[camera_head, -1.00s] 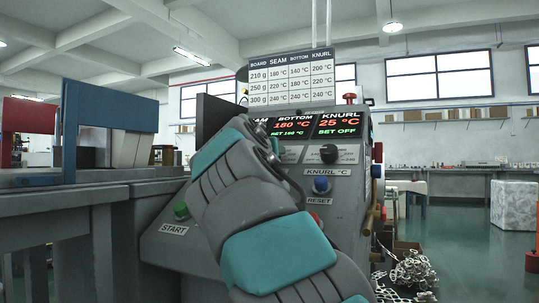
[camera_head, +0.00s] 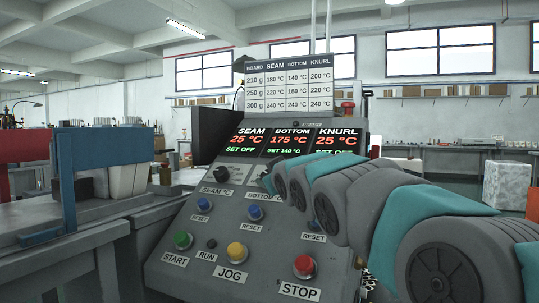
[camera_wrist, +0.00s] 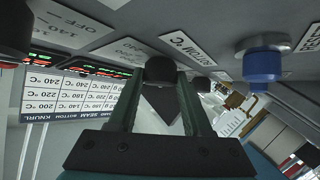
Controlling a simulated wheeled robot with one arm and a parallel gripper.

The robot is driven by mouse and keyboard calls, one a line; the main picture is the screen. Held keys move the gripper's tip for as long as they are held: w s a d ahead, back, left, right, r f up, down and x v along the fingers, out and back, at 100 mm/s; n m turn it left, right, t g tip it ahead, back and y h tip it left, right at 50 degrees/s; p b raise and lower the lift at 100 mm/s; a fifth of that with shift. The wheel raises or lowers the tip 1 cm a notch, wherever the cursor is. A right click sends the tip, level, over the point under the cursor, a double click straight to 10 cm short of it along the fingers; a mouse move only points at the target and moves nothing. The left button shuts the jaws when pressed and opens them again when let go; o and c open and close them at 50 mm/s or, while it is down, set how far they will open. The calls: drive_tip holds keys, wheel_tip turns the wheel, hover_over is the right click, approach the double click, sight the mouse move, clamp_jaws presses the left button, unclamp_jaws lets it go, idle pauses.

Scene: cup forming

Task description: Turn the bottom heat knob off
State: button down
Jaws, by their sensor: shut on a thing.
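The bottom heat knob (camera_wrist: 160,69) is a dark round knob between my fingertips in the wrist view, beside the "BOTTOM °C" label (camera_wrist: 189,46). My gripper (camera_wrist: 160,78) is shut on it, one finger on each side. In the head view my gripper (camera_head: 268,182) reaches in from the right to the panel's middle column and hides most of the knob. The bottom display (camera_head: 292,141) reads 175 °C with SET 140 °C. The seam display (camera_head: 248,143) and knurl display (camera_head: 338,140) both read 25 °C, SET OFF.
Blue reset buttons (camera_head: 255,212) sit below the knobs. Green start (camera_head: 183,240), yellow jog (camera_head: 236,250) and red stop (camera_head: 304,266) buttons are lower on the panel. The seam knob (camera_head: 221,174) stands just left of my gripper. My arm covers the panel's right side.

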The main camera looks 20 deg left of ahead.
drive_tip(key=n+g+p, duration=0.1)
drive_tip(key=n+g+y+p, duration=0.1)
drive_tip(key=n, duration=0.1)
drive_tip(key=shift+r+y, duration=0.3)
drive_tip(key=shift+w+d+n+g+y, duration=0.1)
drive_tip(key=shift+w+n+g+y, duration=0.05)
drive_tip(key=shift+n+g, duration=0.75)
drive_tip(key=shift+w+n+g+y, duration=0.1)
drive_tip(key=shift+n+g+y, duration=0.05)
drive_tip(key=shift+n+g, duration=0.75)
drive_tip(key=shift+f+n+g, duration=0.15)
drive_tip(key=shift+n+g, duration=0.15)
drive_tip(key=shift+c, duration=1.6)
unclamp_jaws()
drive_tip(key=shift+d, duration=0.1)
drive_tip(key=v, duration=0.7)
drive_tip(key=shift+s+d+r+b, duration=0.2)
drive_tip(key=shift+d+b, duration=0.05)
drive_tip(key=shift+b, duration=0.15)
